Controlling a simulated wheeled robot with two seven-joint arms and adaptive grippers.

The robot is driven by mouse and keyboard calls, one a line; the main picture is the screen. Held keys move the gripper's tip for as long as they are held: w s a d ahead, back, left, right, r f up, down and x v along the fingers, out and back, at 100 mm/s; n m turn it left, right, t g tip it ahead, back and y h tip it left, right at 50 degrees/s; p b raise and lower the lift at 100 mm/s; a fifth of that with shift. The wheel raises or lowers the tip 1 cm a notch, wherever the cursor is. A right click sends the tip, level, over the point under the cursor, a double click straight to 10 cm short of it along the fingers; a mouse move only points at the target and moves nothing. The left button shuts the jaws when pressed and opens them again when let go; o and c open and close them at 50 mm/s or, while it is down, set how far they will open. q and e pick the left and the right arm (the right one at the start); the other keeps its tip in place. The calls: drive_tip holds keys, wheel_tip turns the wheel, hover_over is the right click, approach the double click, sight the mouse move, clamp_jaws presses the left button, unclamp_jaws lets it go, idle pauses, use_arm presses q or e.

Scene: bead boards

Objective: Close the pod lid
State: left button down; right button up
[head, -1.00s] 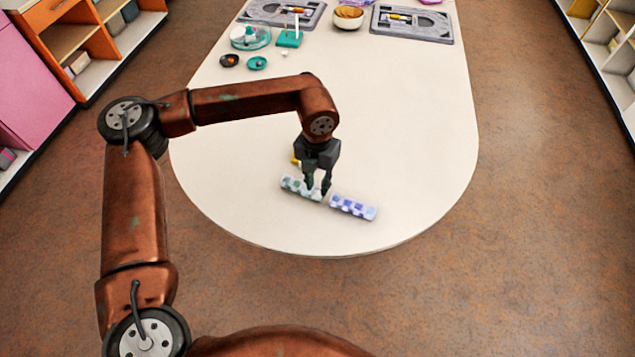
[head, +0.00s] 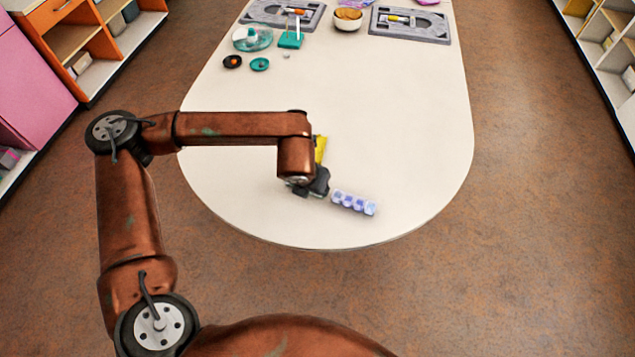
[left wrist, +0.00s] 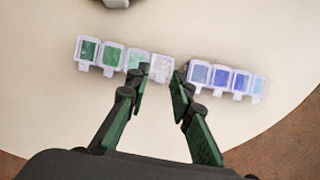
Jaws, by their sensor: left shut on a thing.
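A row of pods in greens, with a whitish pod (left wrist: 162,68) at its right end, lies on the table in the left wrist view. Its dark green pod (left wrist: 88,50) is at the far left. A blue pod row (head: 354,202) lies just to the right and also shows in the left wrist view (left wrist: 221,78). My left gripper (head: 318,190) is low over the green row and hides it in the head view. In the left wrist view its fingertips (left wrist: 156,82) are on either side of the whitish pod, shut on it. I cannot tell how its lid stands.
The white table (head: 410,130) is clear around the pods, and its rounded edge is close by. At the far end are two grey trays (head: 440,35), a bowl (head: 348,20), a teal block (head: 290,40), a clear round container (head: 252,38) and two small round pieces (head: 260,65).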

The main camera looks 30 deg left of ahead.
use_arm(q)
drive_tip(key=shift+s+f+t+b, duration=0.15)
drive_tip(key=shift+f+t+b, duration=0.15)
drive_tip(key=shift+f+t, duration=0.15)
drive_tip(key=shift+r+t, duration=0.15)
drive_tip(key=shift+t, duration=0.1)
drive_tip(key=c, duration=2)
unclamp_jaws()
drive_tip(key=v, duration=1.2)
drive_tip(key=shift+d, duration=0.1)
